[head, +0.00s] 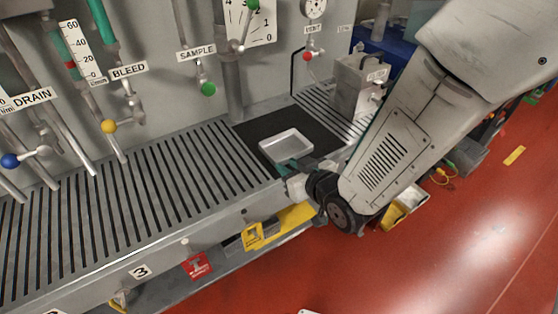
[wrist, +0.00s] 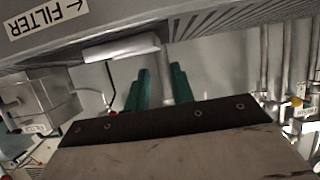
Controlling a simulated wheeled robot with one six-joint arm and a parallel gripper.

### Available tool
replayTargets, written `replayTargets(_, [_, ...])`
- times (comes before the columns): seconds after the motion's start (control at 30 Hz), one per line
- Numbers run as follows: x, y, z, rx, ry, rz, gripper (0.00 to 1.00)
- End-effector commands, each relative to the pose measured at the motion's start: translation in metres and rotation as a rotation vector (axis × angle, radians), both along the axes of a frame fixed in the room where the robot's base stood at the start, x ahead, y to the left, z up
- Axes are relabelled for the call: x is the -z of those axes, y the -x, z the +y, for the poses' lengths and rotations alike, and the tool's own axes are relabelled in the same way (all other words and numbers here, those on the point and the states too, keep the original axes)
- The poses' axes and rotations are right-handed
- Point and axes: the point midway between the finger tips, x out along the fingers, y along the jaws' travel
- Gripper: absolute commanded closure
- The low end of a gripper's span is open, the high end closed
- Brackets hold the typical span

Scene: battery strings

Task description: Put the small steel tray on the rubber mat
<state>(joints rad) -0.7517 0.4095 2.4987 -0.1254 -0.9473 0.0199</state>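The small steel tray (head: 286,142) is shallow, pale and rectangular. It lies flat on the black rubber mat (head: 252,130), inside the mat's edges, in the head view. In the wrist view, which looks upside down, the tray (wrist: 122,47) shows edge-on, close to my fingertips. My gripper (head: 303,162) is at the tray's front right side, low over the bench edge. In the wrist view its two teal fingers (wrist: 162,70) stand apart with a gap between them, and nothing shows gripped there. The exact distance from fingertips to tray is unclear.
The slatted bench (head: 150,185) runs left of the mat. A grey box (head: 358,85) stands behind right of it. A yellow bracket (head: 253,235) hangs below the bench front.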

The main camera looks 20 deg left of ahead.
Motion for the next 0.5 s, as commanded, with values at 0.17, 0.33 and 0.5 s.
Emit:
replayTargets(0.17, [-0.009,0.013,-0.015,0.0,0.0,0.0,0.76])
replayTargets(0.33, [-0.01,0.016,-0.019,0.0,0.002,0.001,0.76])
replayTargets(0.5, [-0.011,0.015,-0.02,0.003,0.003,0.002,0.76])
